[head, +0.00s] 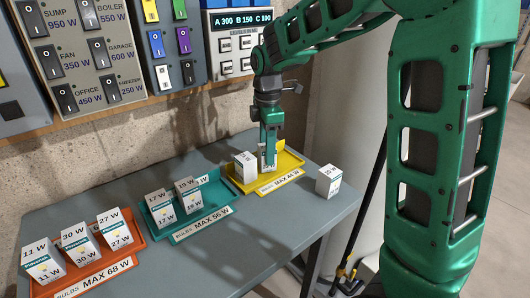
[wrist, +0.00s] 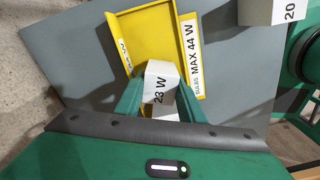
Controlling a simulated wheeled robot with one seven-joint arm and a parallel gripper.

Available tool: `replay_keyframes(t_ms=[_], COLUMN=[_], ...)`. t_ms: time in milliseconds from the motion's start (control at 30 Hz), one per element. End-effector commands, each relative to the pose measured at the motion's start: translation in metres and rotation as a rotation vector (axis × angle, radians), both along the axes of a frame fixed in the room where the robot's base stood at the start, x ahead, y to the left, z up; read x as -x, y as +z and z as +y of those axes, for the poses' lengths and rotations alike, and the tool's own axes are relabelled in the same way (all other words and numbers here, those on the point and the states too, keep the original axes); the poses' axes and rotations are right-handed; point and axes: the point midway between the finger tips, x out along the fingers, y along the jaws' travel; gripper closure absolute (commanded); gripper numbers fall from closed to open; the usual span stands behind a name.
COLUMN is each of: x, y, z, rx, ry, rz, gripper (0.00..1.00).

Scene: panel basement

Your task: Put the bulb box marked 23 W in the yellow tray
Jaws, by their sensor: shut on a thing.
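The bulb box marked 23 W shows in the wrist view (wrist: 158,84), held between my two fingers; in the head view the white box (head: 245,167) is at the left end of the yellow tray. My gripper (head: 267,160) points down over the yellow tray (head: 290,160) and is shut on the box. In the wrist view the tray (wrist: 150,38) lies just beyond the box, with its MAX 44 W label at the right. I cannot tell whether the box touches the tray floor.
A box marked 20 W (head: 329,181) stands on the grey table (head: 225,235), right of the yellow tray. The teal tray (head: 165,228) and the orange tray (head: 135,245) stand to the left, each with boxes. A switch panel (head: 85,50) hangs on the wall behind.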

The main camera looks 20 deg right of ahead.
Motion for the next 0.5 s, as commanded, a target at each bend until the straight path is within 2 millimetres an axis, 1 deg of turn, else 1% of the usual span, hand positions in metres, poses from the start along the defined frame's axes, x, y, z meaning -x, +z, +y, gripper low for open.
replay_keyframes(t_ms=[67, 367, 400, 433, 500], x=[-0.0001, -0.0001, -0.0001, -0.0002, -0.0002], y=[-0.0061, -0.0078, -0.0084, -0.0081, -0.008], z=[0.0001, 0.0, 0.0, 0.0, 0.0], rx=[0.0, 0.0, 0.0, 0.0, 0.0], ry=[0.0, 0.0, 0.0, 0.0, 0.0], rz=[0.0, -0.001, -0.001, -0.001, -0.001], gripper=[0.86, 0.86, 0.62, 0.57, 0.57])
